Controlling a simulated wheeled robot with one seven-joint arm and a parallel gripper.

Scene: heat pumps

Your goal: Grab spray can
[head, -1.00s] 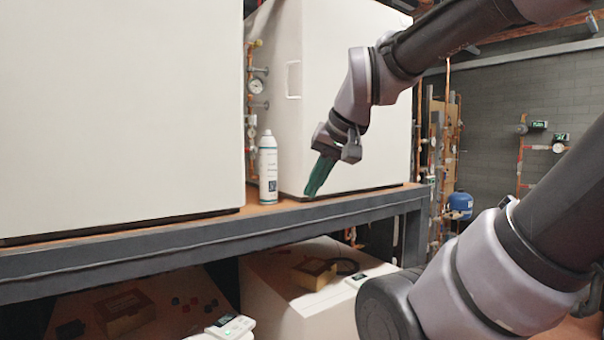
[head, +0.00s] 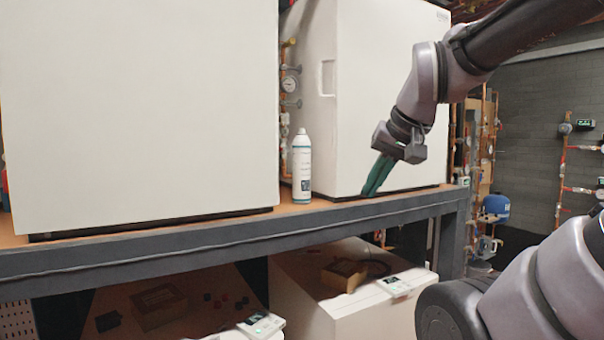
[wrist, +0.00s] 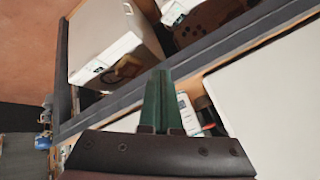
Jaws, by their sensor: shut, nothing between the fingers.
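The spray can (head: 301,168) is white with a dark label patch. It stands upright on the bench shelf, in the gap between the two large white units. My gripper (head: 369,192) has green fingers that are shut and empty. It points down to the right of the can, in front of the right unit, apart from the can. In the wrist view my shut fingers (wrist: 157,78) point toward the bench edge. The can (wrist: 188,112) shows partly there, just right of the fingers, its lower part hidden.
The left white unit (head: 140,110) and right white unit (head: 385,100) stand on the bench, whose dark front beam (head: 200,240) runs across. Copper pipes with gauges (head: 290,85) rise behind the can. Below are a white box (head: 320,285) and a cardboard box (head: 158,305).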

